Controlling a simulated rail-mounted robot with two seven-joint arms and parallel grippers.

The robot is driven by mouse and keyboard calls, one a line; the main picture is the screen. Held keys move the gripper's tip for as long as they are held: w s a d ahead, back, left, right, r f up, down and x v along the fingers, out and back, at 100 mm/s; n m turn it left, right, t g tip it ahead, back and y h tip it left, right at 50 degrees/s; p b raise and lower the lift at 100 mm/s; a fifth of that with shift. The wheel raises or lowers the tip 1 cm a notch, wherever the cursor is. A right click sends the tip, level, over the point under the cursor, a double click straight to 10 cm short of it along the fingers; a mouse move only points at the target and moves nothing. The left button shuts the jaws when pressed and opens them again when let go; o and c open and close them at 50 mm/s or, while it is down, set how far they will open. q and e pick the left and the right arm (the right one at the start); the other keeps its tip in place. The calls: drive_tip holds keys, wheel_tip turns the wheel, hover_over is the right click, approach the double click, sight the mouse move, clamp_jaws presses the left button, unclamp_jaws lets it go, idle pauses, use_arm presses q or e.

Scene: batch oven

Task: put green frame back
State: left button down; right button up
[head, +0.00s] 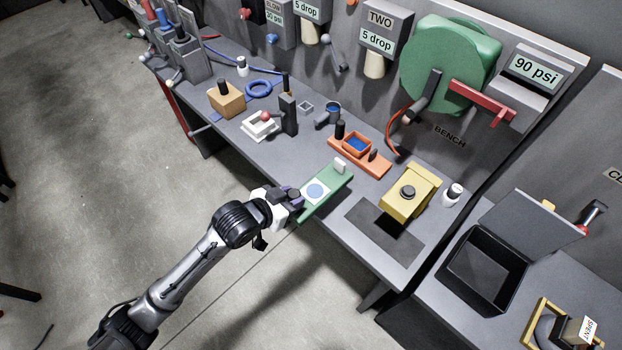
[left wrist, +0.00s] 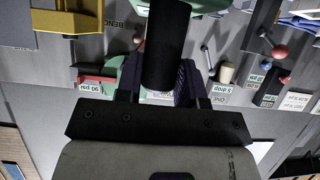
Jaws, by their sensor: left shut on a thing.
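The green frame (head: 326,190) is a flat green strip with a white square and a blue disc on it, and a small pale upright tab at its far end. It is at the front edge of the bench, its near end reaching past the edge. I cannot tell whether it touches the bench top. My left gripper (head: 291,198) is shut on its near end. In the left wrist view a dark post (left wrist: 166,45) stands between the fingers, with green of the frame (left wrist: 185,5) at the top edge. My right gripper is not in view.
An orange holder (head: 374,165) with a blue-filled tray lies behind the frame. A yellow box (head: 410,192) and dark mat (head: 368,228) are to the right. A white block (head: 262,127) and dark post are to the left. An open black bin (head: 485,265) is at far right.

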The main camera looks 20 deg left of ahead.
use_arm(q)
drive_tip(key=w+a+f+b, duration=0.1)
drive_tip(key=w+a+f, duration=0.2)
drive_tip(key=w+f, duration=0.7)
drive_tip(key=shift+w+a+f, duration=0.15)
drive_tip(key=shift+w+f, duration=0.25)
drive_tip(key=c, duration=0.7)
unclamp_jaws()
drive_tip(key=shift+c, duration=0.2)
